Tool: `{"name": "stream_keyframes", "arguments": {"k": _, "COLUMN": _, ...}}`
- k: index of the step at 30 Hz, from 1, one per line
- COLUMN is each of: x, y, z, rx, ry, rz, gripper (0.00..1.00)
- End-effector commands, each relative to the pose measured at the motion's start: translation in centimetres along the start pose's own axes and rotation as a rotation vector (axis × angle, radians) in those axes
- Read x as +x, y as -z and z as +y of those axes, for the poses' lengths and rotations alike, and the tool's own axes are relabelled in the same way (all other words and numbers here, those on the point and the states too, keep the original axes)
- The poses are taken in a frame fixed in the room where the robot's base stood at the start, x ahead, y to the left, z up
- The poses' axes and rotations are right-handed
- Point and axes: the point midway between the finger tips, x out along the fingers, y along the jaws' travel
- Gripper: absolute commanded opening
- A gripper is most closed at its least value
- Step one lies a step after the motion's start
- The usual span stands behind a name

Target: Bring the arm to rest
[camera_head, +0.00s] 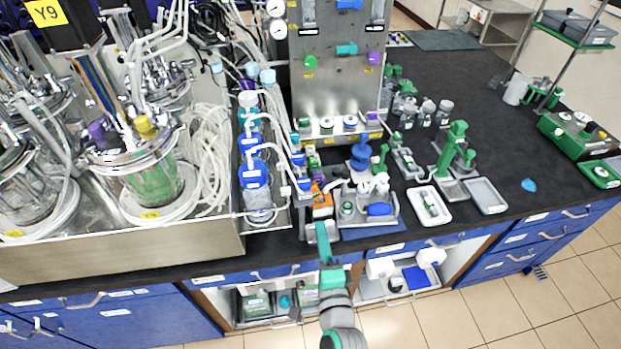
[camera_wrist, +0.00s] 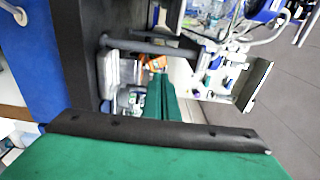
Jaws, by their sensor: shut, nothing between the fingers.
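My gripper (camera_head: 322,232) is at the front edge of the black bench in the head view, at the end of my green and grey arm. It points toward the bench from the front, close to the orange and grey items there. In the wrist view my gripper's green fingers (camera_wrist: 163,98) are together with nothing between them. The exact gap between the fingertips and the bench edge cannot be told.
Glass bioreactors (camera_head: 150,180) stand in a metal tray at left. A small tray (camera_head: 370,208) with blue parts and a white tray (camera_head: 429,205) lie near the front edge. Open shelves (camera_head: 400,285) are below.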

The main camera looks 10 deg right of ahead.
Motion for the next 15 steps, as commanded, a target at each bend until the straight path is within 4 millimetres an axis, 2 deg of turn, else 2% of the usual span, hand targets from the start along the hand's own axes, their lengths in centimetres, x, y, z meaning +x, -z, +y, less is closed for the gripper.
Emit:
{"name": "stream_keyframes", "arguments": {"k": 8, "x": -0.6, "y": -0.2, "z": 0.7, "rx": -0.024, "ry": -0.012, "rz": 0.006, "gripper": 0.0}}
{"name": "stream_keyframes", "arguments": {"k": 11, "x": -2.0, "y": -0.8, "z": 2.3, "rx": -0.092, "ry": -0.037, "rz": 0.019, "gripper": 0.0}}
{"name": "stream_keyframes", "arguments": {"k": 15, "x": -5.5, "y": -1.9, "z": 5.2, "rx": -0.26, "ry": -0.089, "rz": 0.038, "gripper": 0.0}}
